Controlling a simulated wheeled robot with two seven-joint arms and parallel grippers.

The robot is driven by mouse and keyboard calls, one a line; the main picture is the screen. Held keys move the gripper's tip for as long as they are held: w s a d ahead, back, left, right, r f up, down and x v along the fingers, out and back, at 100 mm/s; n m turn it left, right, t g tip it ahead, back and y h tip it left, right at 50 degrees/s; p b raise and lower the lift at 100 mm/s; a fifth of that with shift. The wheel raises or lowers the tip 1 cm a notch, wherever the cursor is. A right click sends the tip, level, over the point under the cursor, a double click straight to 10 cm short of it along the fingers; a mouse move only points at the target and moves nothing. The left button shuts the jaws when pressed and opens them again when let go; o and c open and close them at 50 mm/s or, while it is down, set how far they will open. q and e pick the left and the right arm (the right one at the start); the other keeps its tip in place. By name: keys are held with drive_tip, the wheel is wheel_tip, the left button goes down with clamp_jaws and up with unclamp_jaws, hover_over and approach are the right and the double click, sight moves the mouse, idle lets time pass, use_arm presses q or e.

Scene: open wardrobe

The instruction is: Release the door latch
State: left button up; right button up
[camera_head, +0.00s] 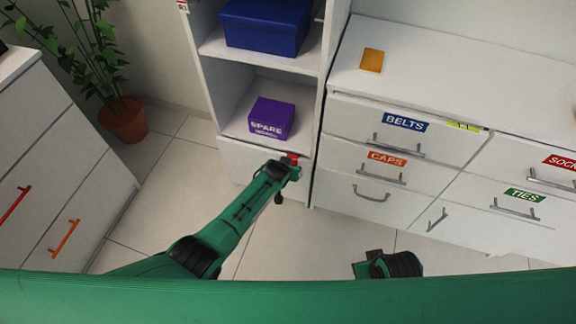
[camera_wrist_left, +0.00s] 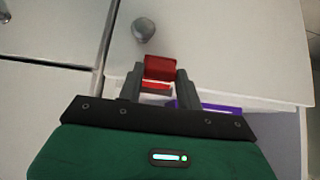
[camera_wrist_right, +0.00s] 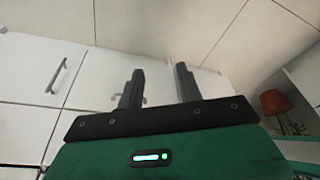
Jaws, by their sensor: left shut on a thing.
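The red latch (camera_head: 293,157) sits at the top edge of the low white door (camera_head: 245,170) under the open shelf. In the left wrist view the red latch (camera_wrist_left: 159,69) lies between the two fingers of my left gripper (camera_wrist_left: 160,85), which is shut on it. My left gripper (camera_head: 290,166) also shows at the latch in the head view. A round grey knob (camera_wrist_left: 143,30) is on the door beside the latch. My right gripper (camera_wrist_right: 159,82) is open and empty, with its fingers apart; its arm shows low in the head view.
A purple box (camera_head: 271,118) stands on the shelf just above the door, and a blue box (camera_head: 265,25) sits higher. White drawers with labels and handles (camera_head: 398,146) are at the right. A potted plant (camera_head: 124,120) stands left. The floor between is clear.

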use_arm(q)
drive_tip(key=shift+w+r+g+p, duration=0.15)
drive_tip(key=shift+r+g+p, duration=0.25)
drive_tip(key=shift+g+p, duration=0.4)
use_arm(e)
drive_tip(key=shift+g, duration=0.3)
drive_tip(key=shift+s+f, duration=0.1)
drive_tip(key=shift+f, duration=1.9)
use_arm(q)
drive_tip(key=o, duration=1)
drive_tip(key=shift+r, duration=0.1)
drive_tip(key=shift+d+p+v, duration=0.15)
drive_tip(key=shift+p+v, duration=1.2)
drive_tip(key=shift+v, duration=2.05)
drive_tip(key=shift+d+p+v, duration=0.15)
drive_tip(key=shift+p+v, duration=1.15)
drive_tip(key=shift+v, duration=2.1)
use_arm(e)
drive_tip(key=s+d+f, duration=0.1)
drive_tip(key=s+f, duration=0.1)
drive_tip(key=f, duration=0.5)
drive_tip(key=s+f, duration=0.3)
drive_tip(key=f, duration=0.4)
drive_tip(key=shift+d+f+g, duration=0.25)
drive_tip(key=shift+d+g, duration=0.05)
drive_tip(key=shift+d, duration=0.1)
